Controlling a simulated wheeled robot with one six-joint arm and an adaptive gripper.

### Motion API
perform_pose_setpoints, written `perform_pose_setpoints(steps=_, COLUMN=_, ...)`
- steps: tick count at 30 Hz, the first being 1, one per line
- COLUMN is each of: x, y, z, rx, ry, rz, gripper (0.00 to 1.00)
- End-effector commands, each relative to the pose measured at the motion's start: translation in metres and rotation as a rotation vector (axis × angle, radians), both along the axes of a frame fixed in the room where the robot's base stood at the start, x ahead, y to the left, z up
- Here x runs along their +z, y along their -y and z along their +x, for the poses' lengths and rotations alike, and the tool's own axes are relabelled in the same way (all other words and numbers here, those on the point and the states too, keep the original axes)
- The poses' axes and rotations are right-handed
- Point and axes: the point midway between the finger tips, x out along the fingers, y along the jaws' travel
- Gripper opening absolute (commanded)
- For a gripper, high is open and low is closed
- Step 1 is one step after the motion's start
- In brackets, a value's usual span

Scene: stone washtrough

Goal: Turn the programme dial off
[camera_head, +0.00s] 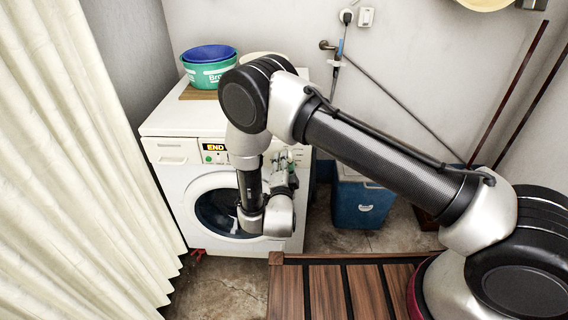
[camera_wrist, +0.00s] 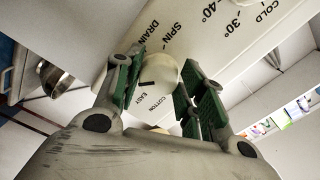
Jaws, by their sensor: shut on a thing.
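The washing machine (camera_head: 172,178) stands against the back wall with its round door closed. My gripper (camera_head: 283,163) is at the right part of its control panel, and my arm hides much of the panel. In the wrist view the programme dial (camera_wrist: 160,70) is a round white knob with a dark mark on it. It sits between the green pads of my gripper (camera_wrist: 163,78), which is shut on it. Printed words around the dial read SPIN, DRAIN, COTTON, EASY and COLD, with temperature marks. In the head view the dial is hidden behind my gripper.
Green and blue basins (camera_head: 208,72) stand on a board on top of the machine. A cream curtain (camera_head: 75,160) hangs at left. A blue box (camera_head: 360,203) stands right of the machine, and a wooden slatted surface (camera_head: 330,290) lies in front.

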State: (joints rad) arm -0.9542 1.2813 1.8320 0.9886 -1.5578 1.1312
Motion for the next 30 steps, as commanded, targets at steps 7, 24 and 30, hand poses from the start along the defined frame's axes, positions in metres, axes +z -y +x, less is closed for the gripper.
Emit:
perform_pose_setpoints(steps=7, x=-0.0013, y=0.0006, z=-0.0003, rx=0.001, ry=-0.008, rz=-0.233, gripper=0.16)
perform_pose_setpoints(steps=24, x=-0.0028, y=0.0026, z=-0.0005, rx=0.002, ry=-0.027, rz=-0.775, gripper=0.16)
perform_pose_setpoints(steps=30, x=-0.0029, y=0.0035, z=-0.0005, rx=0.002, ry=-0.033, rz=-0.964, gripper=0.16)
